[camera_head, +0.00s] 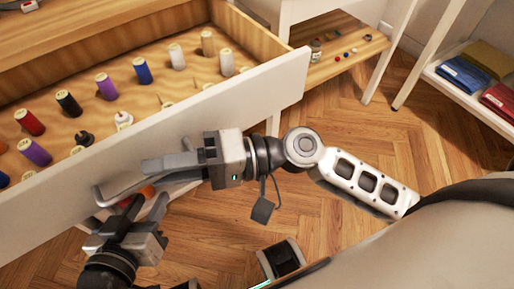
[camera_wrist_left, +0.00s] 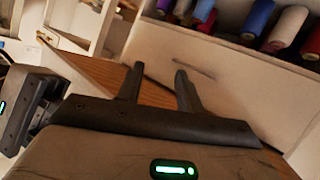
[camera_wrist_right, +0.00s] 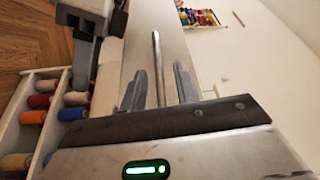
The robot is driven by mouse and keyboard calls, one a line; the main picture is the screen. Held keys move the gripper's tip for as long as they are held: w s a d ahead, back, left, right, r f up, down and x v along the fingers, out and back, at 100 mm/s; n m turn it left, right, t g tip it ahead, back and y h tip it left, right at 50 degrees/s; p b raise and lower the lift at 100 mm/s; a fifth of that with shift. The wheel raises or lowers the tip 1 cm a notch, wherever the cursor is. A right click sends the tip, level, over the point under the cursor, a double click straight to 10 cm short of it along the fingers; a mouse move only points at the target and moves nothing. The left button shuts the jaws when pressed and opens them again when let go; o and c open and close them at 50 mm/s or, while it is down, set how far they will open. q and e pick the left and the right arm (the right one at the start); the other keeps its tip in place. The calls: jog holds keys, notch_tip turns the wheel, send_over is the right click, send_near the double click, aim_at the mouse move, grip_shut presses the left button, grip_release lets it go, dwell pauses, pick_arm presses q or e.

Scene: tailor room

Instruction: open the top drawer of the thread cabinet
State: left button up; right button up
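The top drawer (camera_head: 180,130) of the thread cabinet stands pulled out, with rows of thread spools inside. Its white front carries a grey bar handle (camera_head: 112,194), whose bar also shows in the right wrist view (camera_wrist_right: 158,70). My right gripper (camera_head: 148,168) is at this handle, fingers apart, with the bar between them in the right wrist view; I cannot tell whether they touch it. My left gripper (camera_head: 146,208) is lower, open and empty in the left wrist view (camera_wrist_left: 158,82). Ahead of it is a white drawer front (camera_wrist_left: 230,95) with a thin handle (camera_wrist_left: 195,68).
Orange and other spools (camera_wrist_right: 34,117) show in a compartment below the top drawer. A white shelf (camera_head: 478,100) with folded cloths stands at the right. A low wooden shelf (camera_head: 325,68) holds small items. Wooden floor (camera_head: 370,135) lies clear between.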

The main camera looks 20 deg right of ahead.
pick_arm(q)
jog(key=shift+s+d+r+t+h+b, duration=0.2)
jog(key=shift+r+t+h+b, duration=0.1)
jog(key=shift+r+b, duration=0.35)
pick_arm(e)
jog(key=s+d+f, duration=0.1)
jog(key=s+d, duration=0.1)
jog(key=d, duration=1.3)
jog(key=shift+s, duration=0.3)
pick_arm(q)
jog(key=shift+w, duration=0.2)
